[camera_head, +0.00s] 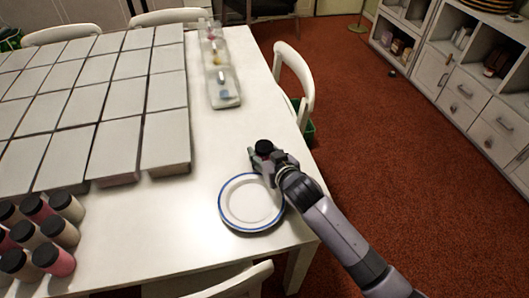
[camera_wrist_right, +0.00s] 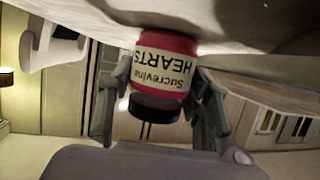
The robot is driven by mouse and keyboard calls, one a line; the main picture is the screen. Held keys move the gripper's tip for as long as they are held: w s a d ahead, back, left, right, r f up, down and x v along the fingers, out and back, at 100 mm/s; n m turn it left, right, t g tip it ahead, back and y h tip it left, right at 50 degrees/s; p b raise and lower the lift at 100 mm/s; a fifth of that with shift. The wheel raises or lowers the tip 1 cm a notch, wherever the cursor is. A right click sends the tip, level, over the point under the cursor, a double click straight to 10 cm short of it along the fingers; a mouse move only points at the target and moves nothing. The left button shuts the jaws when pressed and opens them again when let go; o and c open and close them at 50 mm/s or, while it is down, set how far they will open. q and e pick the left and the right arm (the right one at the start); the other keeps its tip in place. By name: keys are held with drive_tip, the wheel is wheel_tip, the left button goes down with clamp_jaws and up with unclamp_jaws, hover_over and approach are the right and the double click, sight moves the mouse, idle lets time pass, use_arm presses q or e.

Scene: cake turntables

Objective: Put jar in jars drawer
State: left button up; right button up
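A red jar with a cream label and dark lid (camera_wrist_right: 163,70) is between the fingers of my right gripper (camera_wrist_right: 160,100), which look closed against its sides. In the head view its dark lid (camera_head: 264,146) shows at my right gripper (camera_head: 268,160), above or on the white table near its right edge; I cannot tell if it touches the table. Drawers (camera_head: 461,89) with dark knobs are in the white cabinet at the right, and they look shut. No label for jars is readable. My left gripper is not in view.
A blue-rimmed plate (camera_head: 251,203) lies beside my right gripper. Several dark-lidded jars (camera_head: 40,235) stand at the table's left front. Grey-white boxes (camera_head: 108,150) cover the back left. A clear tray (camera_head: 222,88) is behind. Chairs (camera_head: 296,80) surround the table; red carpet (camera_head: 400,165) is open.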

drive_tip(key=o, duration=0.4)
drive_tip(key=shift+c, duration=0.2)
